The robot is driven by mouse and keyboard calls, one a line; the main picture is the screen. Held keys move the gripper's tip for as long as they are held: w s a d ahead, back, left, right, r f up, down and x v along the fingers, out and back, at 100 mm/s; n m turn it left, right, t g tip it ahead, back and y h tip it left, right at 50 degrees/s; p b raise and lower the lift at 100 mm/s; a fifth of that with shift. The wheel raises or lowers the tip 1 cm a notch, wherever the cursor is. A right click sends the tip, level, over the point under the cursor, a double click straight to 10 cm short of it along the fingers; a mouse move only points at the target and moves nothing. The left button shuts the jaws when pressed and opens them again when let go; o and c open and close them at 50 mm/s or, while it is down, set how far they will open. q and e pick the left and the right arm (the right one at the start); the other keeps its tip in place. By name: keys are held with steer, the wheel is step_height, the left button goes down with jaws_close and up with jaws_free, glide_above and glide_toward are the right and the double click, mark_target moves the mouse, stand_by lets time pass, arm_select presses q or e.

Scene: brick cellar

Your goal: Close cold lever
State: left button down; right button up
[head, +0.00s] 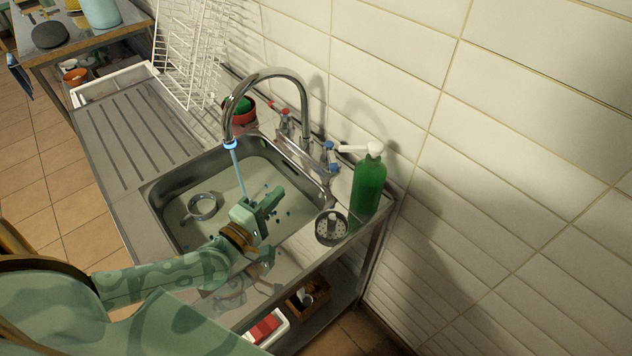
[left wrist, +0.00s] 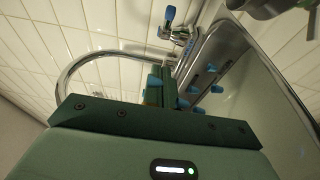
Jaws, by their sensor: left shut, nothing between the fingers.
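The cold lever (head: 330,153) has blue ends and stands on the right of the tap base, behind the sink; it also shows in the left wrist view (left wrist: 169,17). The hot lever (head: 279,107) with red ends is to its left. The curved tap (head: 268,74) pours a stream of water into the sink (head: 160,213). My left gripper (head: 268,204) is over the sink, shut and empty, apart from the cold lever and in front of it. It shows in the left wrist view (left wrist: 160,88) too. My right gripper is not in view.
A green soap bottle (head: 369,186) with a white pump stands right of the cold lever. A strainer (head: 331,227) sits at the sink's right corner. The ribbed drainboard (head: 130,140) is clear.

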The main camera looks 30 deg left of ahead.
arm_select(q)
steer(key=b, duration=0.1)
glide_toward(328, 159)
steer(key=w+a, duration=0.3)
steer(key=shift+h, duration=0.3)
steer(key=shift+w+d, duration=0.7)
steer(key=shift+d, duration=0.2)
steer(key=shift+w+d, duration=0.75)
steer(key=shift+d, duration=0.1)
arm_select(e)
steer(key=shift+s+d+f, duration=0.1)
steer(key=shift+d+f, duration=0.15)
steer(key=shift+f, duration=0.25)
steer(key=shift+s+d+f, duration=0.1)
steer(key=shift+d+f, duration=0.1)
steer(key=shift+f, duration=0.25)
